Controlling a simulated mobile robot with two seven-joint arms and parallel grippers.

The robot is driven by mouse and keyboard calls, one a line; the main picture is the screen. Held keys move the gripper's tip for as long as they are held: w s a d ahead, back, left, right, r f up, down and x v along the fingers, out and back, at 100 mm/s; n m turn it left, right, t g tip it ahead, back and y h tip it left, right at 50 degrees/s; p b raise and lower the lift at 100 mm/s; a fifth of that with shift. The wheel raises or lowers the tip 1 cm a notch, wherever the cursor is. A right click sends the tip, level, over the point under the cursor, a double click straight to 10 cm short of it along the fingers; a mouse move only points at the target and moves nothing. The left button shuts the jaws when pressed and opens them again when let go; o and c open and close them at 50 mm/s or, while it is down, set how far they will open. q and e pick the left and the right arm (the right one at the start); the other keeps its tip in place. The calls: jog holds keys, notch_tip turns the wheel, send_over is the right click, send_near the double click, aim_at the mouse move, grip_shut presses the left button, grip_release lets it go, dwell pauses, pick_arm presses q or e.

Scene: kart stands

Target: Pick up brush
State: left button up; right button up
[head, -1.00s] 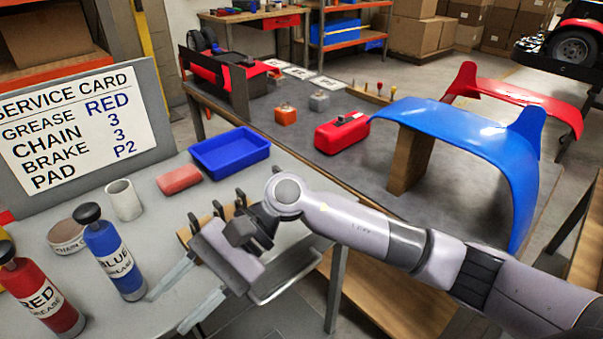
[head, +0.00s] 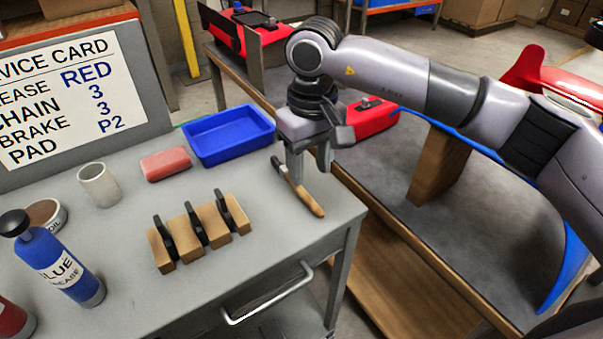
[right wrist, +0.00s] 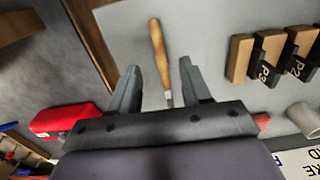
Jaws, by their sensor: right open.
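The brush (head: 309,201) has a wooden handle and a dark head, and lies on the grey bench top near its right edge. My right gripper (head: 308,167) points down over the head end of the brush, with its fingers open. In the right wrist view, the brush handle (right wrist: 158,46) shows beyond and between the open fingers (right wrist: 160,68); its head end is partly hidden by the gripper body. I cannot tell the exact height of the fingertips over the bench. My left gripper is not in view.
Wooden blocks (head: 188,240) holding black pads stand left of the brush. A blue tray (head: 228,153), red block (head: 166,164), pale cup (head: 99,185) and blue grease bottle (head: 60,268) are also on the bench. A red box (head: 370,122) sits on the table behind.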

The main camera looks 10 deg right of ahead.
aim_at(310, 199)
jog(key=shift+w+d+f, duration=0.1)
jog(key=shift+w+d, duration=0.05)
jog(key=shift+d, duration=0.1)
jog(key=f, duration=0.2)
jog(key=f+p, duration=0.1)
jog(key=f, duration=0.3)
jog(key=shift+s+a, duration=0.2)
jog(key=shift+s, duration=0.1)
jog(key=shift+f+p, duration=0.3)
jog(key=shift+f, duration=0.05)
grip_shut()
